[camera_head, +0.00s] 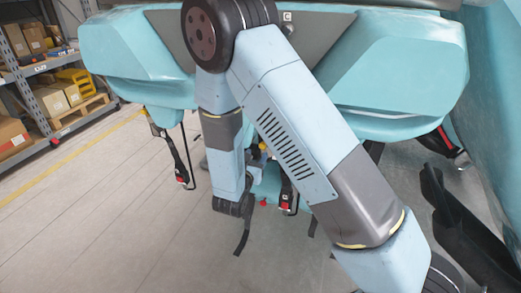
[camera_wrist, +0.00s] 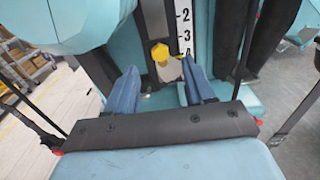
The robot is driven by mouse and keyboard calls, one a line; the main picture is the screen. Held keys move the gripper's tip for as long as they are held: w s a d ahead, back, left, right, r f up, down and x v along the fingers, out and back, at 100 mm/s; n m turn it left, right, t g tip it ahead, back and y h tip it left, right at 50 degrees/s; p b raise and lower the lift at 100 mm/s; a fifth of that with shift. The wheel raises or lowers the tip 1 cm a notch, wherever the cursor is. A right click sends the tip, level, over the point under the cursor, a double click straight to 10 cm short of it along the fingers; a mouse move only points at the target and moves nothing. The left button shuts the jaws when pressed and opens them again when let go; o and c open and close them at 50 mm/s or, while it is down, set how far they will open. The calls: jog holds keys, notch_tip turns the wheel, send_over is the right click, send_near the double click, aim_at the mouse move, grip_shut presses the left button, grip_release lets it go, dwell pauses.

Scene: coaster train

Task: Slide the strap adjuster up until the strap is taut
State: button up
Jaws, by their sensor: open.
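In the wrist view, a yellow strap adjuster (camera_wrist: 160,52) with a paler piece below it sits on a dark upright strap (camera_wrist: 155,20). A white scale (camera_wrist: 184,22) marked 2, 3 and 4 runs beside it on the right. My gripper (camera_wrist: 160,68) is open, its two blue fingers apart, one on each side below the adjuster. I cannot tell whether either finger touches it. In the head view my arm hides most of this area; a small yellow spot (camera_head: 263,147) shows beside the arm. I cannot tell how taut the strap is.
Light-blue coaster seats (camera_head: 400,65) overhang the work area. Black straps with red-buttoned buckles (camera_head: 183,165) hang on the left. A black padded part (camera_head: 465,230) stands at the right. Shelving (camera_head: 45,85) with boxes is at the far left; the floor (camera_head: 80,220) there is clear.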

aim_at(262, 146)
jog(key=shift+x, duration=2.6)
grip_shut()
